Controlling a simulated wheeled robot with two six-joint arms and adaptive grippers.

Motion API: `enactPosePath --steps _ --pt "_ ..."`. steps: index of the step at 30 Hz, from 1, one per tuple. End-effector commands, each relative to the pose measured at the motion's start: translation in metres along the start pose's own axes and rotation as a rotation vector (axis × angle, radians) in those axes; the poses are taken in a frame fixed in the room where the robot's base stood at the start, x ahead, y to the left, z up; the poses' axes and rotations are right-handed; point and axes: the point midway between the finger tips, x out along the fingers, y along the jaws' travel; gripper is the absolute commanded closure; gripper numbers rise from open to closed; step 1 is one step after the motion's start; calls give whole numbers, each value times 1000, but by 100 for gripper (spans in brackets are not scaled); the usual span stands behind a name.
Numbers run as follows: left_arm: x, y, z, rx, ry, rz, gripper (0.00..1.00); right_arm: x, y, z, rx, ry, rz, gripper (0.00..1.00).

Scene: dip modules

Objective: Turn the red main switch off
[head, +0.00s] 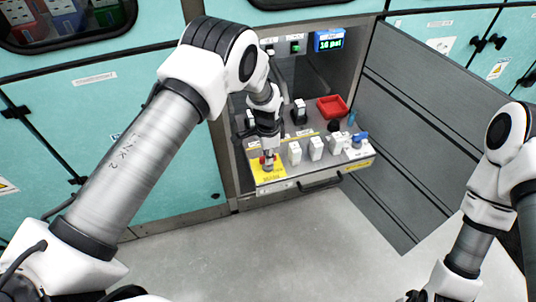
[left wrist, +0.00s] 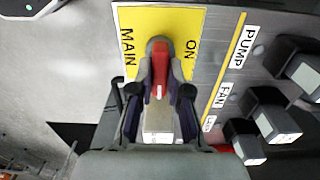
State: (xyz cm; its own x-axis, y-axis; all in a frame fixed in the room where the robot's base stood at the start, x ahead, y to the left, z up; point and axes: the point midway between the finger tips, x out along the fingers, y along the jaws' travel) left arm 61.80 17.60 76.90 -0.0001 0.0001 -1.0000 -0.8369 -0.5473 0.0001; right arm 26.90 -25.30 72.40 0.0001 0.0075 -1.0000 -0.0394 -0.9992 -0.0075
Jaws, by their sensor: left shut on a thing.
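The red main switch (left wrist: 160,68) sits on a yellow plate (left wrist: 135,25) marked MAIN and ON. It also shows in the head view (head: 263,160), at the near left corner of a grey panel shelf. My left gripper (head: 267,165) is shut on the switch's red handle. In the left wrist view the handle lies between the two fingers (left wrist: 160,95), and its lower part is partly hidden by them. My right arm is at the lower right of the head view. Only a dark bit of its gripper (head: 418,297) shows at the bottom edge.
White blocks (head: 316,148) and a blue-handled part (head: 360,138) stand right of the switch. A red tray (head: 332,107) and a blue lit display (head: 328,40) are behind. Black switches (left wrist: 268,105) are labelled PUMP and FAN. A black handle (head: 320,184) is on the shelf front. The floor in front is clear.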

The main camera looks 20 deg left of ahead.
Motion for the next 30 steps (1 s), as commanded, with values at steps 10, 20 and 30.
enactPosePath --steps 10,20,30 --pt "1 0 0 2 -1 1 62 0 0 0 0 0 0 60" --pt "-1 0 0 1 0 0 58 0 0 0 0 0 0 60" --pt "-68 -1 0 1 1 -3 58 0 0 0 0 0 0 60"
